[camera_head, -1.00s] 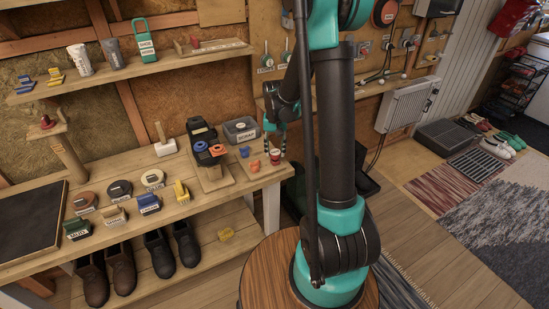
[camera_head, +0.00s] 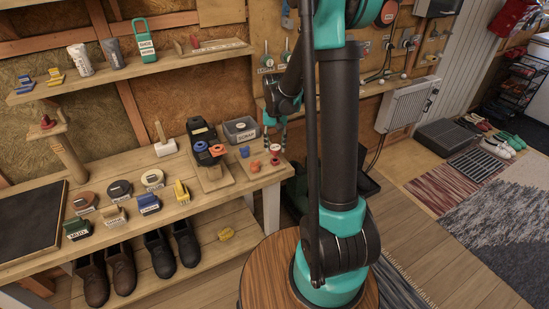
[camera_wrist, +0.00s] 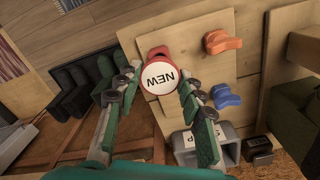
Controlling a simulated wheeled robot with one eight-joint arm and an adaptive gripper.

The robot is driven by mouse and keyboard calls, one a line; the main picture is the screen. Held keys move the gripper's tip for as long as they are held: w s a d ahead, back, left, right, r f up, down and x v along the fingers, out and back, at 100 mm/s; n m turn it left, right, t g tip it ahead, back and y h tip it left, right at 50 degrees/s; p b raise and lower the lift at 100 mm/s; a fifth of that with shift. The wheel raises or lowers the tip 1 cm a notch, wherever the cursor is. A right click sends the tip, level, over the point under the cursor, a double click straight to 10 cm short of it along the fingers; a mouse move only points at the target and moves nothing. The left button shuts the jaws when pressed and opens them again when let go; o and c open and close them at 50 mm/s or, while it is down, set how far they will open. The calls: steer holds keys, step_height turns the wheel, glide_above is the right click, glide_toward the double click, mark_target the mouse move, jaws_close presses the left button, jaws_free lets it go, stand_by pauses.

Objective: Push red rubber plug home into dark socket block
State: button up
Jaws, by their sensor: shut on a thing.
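A red plug-like piece (camera_wrist: 158,86) with a white round top marked "NEW" sits between my fingertips in the wrist view. My gripper (camera_wrist: 156,87) is shut on it. In the head view my gripper (camera_head: 275,142) is above the right end of the bench, with the red piece (camera_head: 275,150) at its fingertips. More red shows just beyond the disc in the wrist view; whether the piece touches the board below is unclear. A dark block (camera_head: 203,157) with a blue ring and an orange ring on it stands to the left, probably the socket block.
A small orange piece (camera_head: 254,166) and a blue piece (camera_head: 244,152) lie on the board beside the red piece. A grey bin labelled "SCRAP" (camera_head: 240,131) stands behind. Several labelled items, including a blue one (camera_head: 148,204), fill the bench's left half.

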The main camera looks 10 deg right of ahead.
steer(key=shift+f, duration=1.75)
steer(key=o, duration=1.4)
steer(key=shift+c, duration=0.2)
steer(key=shift+r, duration=4.5)
steer(key=s+d+f+n+t, duration=0.1)
steer(key=s+d+t, duration=0.1)
steer(key=s, duration=0.9)
steer(key=s+d+f+n+t, duration=0.1)
steer(key=s+d+f+t, duration=0.1)
steer(key=s, duration=0.9)
steer(key=shift+f, duration=0.2)
